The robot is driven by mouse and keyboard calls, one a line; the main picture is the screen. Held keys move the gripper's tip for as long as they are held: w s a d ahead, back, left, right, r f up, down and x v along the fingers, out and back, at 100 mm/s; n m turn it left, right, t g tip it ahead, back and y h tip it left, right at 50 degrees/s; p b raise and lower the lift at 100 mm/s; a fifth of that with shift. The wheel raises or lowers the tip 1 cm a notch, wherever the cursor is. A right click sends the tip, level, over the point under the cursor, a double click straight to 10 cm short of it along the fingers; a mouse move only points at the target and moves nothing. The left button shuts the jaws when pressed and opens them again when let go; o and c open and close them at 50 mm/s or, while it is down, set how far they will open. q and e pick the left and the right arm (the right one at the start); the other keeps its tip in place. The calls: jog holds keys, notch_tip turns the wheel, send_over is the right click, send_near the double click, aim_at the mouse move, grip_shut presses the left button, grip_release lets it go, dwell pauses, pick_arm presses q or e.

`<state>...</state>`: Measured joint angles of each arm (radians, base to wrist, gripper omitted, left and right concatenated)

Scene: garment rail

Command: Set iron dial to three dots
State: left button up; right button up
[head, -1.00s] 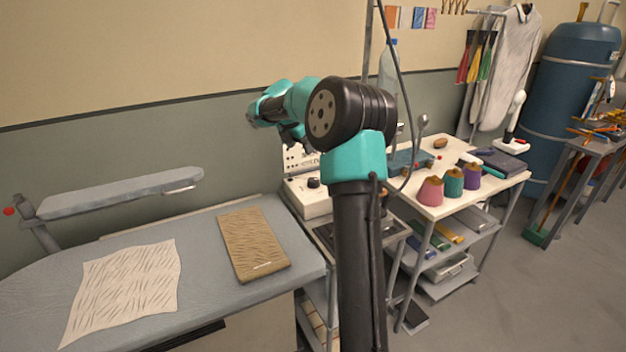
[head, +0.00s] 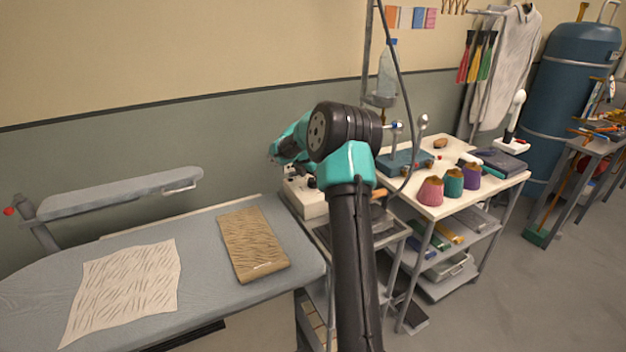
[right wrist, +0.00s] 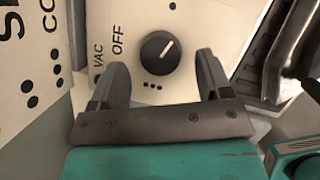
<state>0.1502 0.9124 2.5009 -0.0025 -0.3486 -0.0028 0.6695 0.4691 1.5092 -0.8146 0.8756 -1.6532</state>
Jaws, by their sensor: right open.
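The iron's control box (head: 308,203) is white and stands beyond the ironing board's right end in the head view, partly hidden by my right arm. In the right wrist view, its panel (right wrist: 207,28) carries a round black dial (right wrist: 158,53) with a white pointer line. The line points up and to the right in that picture. My right gripper (right wrist: 161,64) is open, a finger on either side of the dial, with visible gaps. My left gripper is out of view.
A second marked panel (right wrist: 30,65) with larger dots stands left in the wrist view. The ironing board (head: 205,250) holds a cloth (head: 125,285) and a brown pad (head: 253,243). A hose (head: 400,95) hangs beside my arm; a white table (head: 450,205) with thread cones stands right.

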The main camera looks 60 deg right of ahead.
jog(key=shift+x, duration=1.15)
jog(key=c, duration=0.9)
